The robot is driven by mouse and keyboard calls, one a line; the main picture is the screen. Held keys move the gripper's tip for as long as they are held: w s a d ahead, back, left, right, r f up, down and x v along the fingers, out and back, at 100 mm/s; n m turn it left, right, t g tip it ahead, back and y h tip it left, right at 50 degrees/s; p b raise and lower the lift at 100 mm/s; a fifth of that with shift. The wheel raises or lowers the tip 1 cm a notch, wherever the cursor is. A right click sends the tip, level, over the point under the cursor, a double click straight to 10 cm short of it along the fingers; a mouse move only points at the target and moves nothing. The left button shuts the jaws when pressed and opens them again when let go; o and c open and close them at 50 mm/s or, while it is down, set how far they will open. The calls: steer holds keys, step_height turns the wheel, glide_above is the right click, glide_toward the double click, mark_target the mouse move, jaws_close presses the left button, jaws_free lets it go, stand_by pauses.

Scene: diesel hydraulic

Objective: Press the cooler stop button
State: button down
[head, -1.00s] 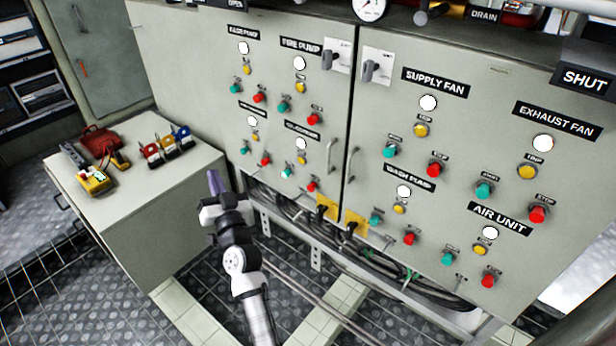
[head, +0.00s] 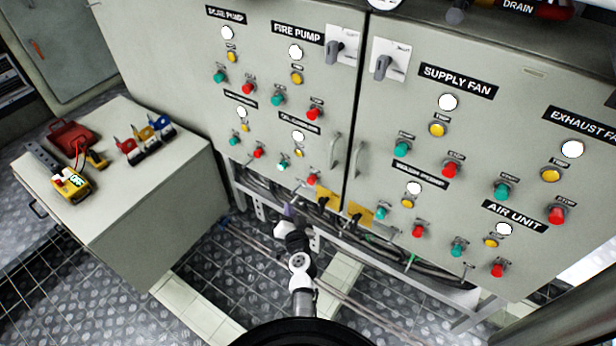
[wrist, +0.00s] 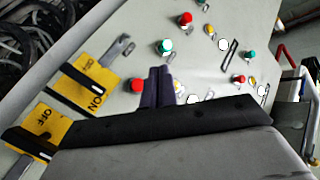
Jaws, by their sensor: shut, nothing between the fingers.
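The cooler stop button is the red button (head: 312,180) at the lower right of the group under the oil cooler label (head: 300,124). A green button (head: 283,166), a yellow button (head: 298,153) and a lit white lamp (head: 298,135) belong to the same group. My gripper (head: 289,210) is in front of the cabinet's lower edge, below and left of the stop button in the head view. In the wrist view, my gripper's dark fingers (wrist: 159,86) are together and empty. The red stop button (wrist: 138,85) appears just left of them; contact cannot be told.
Yellow switch plates (wrist: 90,82) and dark cables are by the cabinet's lower edge. Door handles (head: 336,149) stick out right of the cooler group. A side cabinet (head: 150,200) with tools and padlocks stands at left. Other buttons cover the panel.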

mark_target(312, 180)
stand_by(0.3)
steer(key=w+d+b, duration=0.1)
steer(key=w+d, duration=0.4)
steer(key=w, duration=0.2)
stand_by(0.3)
steer(key=shift+w+d, duration=0.15)
steer(key=shift+w, duration=0.05)
stand_by(1.8)
steer(key=shift+w+d+b, duration=0.2)
steer(key=shift+b, duration=0.2)
steer(key=shift+w+d+b, duration=0.3)
steer(key=shift+w+b, duration=0.05)
steer(key=shift+w, duration=0.05)
stand_by(0.7)
steer(key=shift+s+a, duration=0.55)
steer(key=shift+s, duration=0.2)
